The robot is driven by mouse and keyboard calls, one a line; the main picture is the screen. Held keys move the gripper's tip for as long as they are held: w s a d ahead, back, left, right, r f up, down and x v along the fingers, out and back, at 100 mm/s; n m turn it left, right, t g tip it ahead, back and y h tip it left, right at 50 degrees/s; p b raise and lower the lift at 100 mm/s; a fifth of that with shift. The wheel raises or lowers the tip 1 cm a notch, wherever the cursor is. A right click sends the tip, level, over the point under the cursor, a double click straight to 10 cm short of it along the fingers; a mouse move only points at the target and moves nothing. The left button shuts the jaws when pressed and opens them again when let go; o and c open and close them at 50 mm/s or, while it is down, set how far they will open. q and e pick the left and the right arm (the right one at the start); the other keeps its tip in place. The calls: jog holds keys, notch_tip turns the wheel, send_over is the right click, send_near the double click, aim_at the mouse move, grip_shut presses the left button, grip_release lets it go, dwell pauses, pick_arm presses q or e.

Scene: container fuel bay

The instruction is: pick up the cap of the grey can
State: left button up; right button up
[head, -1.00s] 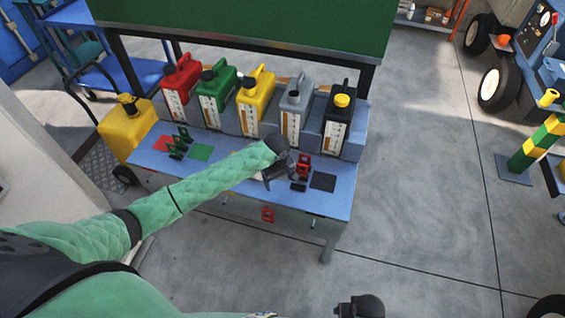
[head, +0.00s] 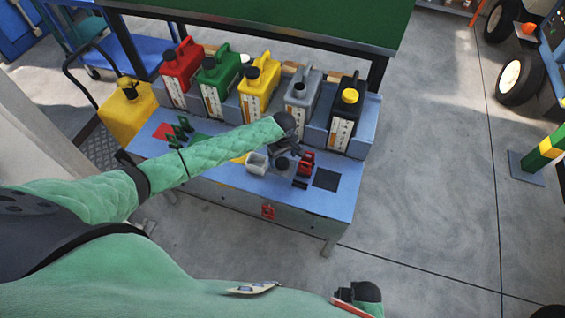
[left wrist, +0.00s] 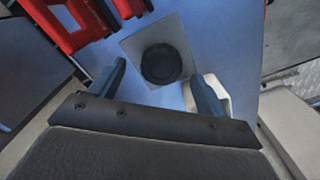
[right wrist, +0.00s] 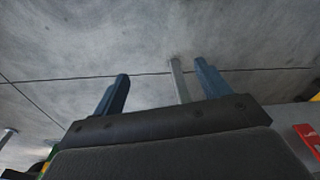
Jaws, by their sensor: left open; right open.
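The grey can (head: 300,102) stands in the row of cans on the bench, its top partly dark. A dark round cap (head: 283,164) lies on a grey square on the bench in front of it. In the left wrist view the cap (left wrist: 162,64) lies flat on the grey square (left wrist: 135,45). My left gripper (head: 286,150) is open and empty above the bench near the cap. In its wrist view the cap shows between and beyond the two fingers, with no contact visible. My right gripper (right wrist: 160,85) is open and empty over the floor, away from the bench.
Red, green, yellow and black cans (head: 344,117) share the row. A pale cup (head: 257,163) stands left of the cap. Red clips (head: 306,162) and a black square (head: 326,178) are to its right. A green panel (head: 280,18) overhangs the bench.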

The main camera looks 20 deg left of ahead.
aim_at(282, 162)
pick_arm(q)
notch_tip(282, 162, down, 3)
jog(key=shift+a+r+p, duration=0.15)
jog(key=shift+p, duration=0.25)
jog(key=shift+f, duration=0.5)
jog(key=c, duration=1.1)
jog(key=shift+o, duration=0.2)
pick_arm(e)
jog(key=f, duration=0.2)
jog(key=s+f, duration=0.1)
jog(key=shift+d+f, duration=0.25)
jog(key=shift+f, duration=0.15)
pick_arm(q)
jog(key=shift+r, duration=0.1)
